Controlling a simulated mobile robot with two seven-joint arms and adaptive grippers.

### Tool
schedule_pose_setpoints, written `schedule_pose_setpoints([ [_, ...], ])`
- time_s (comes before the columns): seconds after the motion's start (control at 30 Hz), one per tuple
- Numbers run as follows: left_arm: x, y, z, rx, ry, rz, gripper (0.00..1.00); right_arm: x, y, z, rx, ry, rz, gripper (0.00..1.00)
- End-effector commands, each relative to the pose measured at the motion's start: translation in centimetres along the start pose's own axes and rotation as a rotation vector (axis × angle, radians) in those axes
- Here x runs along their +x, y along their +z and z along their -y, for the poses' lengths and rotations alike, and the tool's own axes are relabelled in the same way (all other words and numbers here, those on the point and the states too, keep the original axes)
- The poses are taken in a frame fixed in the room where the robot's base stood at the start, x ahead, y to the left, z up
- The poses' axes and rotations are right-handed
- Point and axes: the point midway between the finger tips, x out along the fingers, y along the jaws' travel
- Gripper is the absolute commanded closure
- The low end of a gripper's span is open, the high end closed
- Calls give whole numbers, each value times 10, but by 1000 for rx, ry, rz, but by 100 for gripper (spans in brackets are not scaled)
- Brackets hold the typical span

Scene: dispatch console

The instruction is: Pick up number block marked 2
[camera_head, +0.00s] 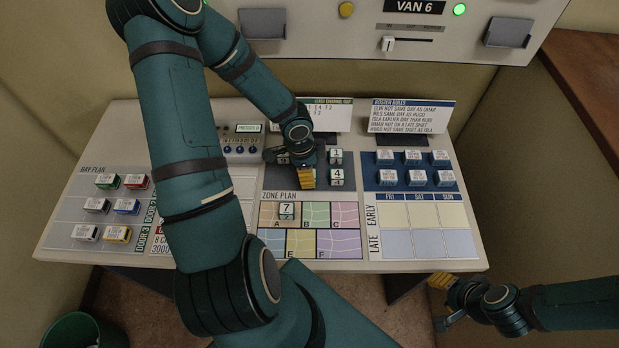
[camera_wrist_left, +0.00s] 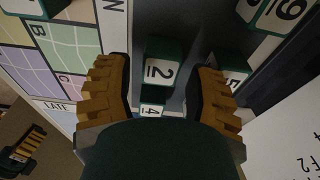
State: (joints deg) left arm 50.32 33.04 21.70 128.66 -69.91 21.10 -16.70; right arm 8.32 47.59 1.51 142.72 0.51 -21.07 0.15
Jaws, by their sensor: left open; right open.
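The number block marked 2 (camera_wrist_left: 160,72) is green and white and shows in the left wrist view between the two yellow fingers of my left gripper (camera_wrist_left: 160,95). The fingers are open, with a gap on each side of the block. In the head view my left gripper (camera_head: 305,177) is over the dark number-block pad, and it and its arm hide block 2 there. My right gripper (camera_head: 444,301) is open and empty, off the console's front right corner.
Block 4 (camera_head: 337,176) and block 1 (camera_head: 335,156) stand close to my left gripper. Block 7 (camera_head: 286,211) sits on zone A of the zone plan (camera_head: 340,245). Name blocks (camera_head: 417,178) stand on a blue pad at right. Coloured van blocks (camera_head: 126,206) stand at left.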

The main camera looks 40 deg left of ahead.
Motion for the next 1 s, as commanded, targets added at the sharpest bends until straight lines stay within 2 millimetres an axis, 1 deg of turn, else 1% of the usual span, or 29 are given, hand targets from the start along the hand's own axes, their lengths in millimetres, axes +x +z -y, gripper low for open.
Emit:
schedule_pose_setpoints([
  [0.03,10,1,0,0,2,0,45,5,1,-2,0,1,0,53],
  [0.13,20,1,0,1,1,0,45,10,1,-3,0,2,0,53],
  [0.23,24,1,0,0,0,0,45,11,1,-4,0,2,0,53],
  [0.47,23,0,0,0,-1,0,46,10,1,-3,0,2,0,53],
  [0.5,23,0,0,0,-1,0,60,10,1,-3,0,2,0,53],
  [0.57,23,0,0,0,-1,0,81,10,1,-3,0,2,0,53],
  [0.6,23,0,0,0,-1,0,89,10,1,-3,0,2,0,53],
  [1.0,22,0,0,0,0,0,90,9,1,-3,0,2,0,53],
])
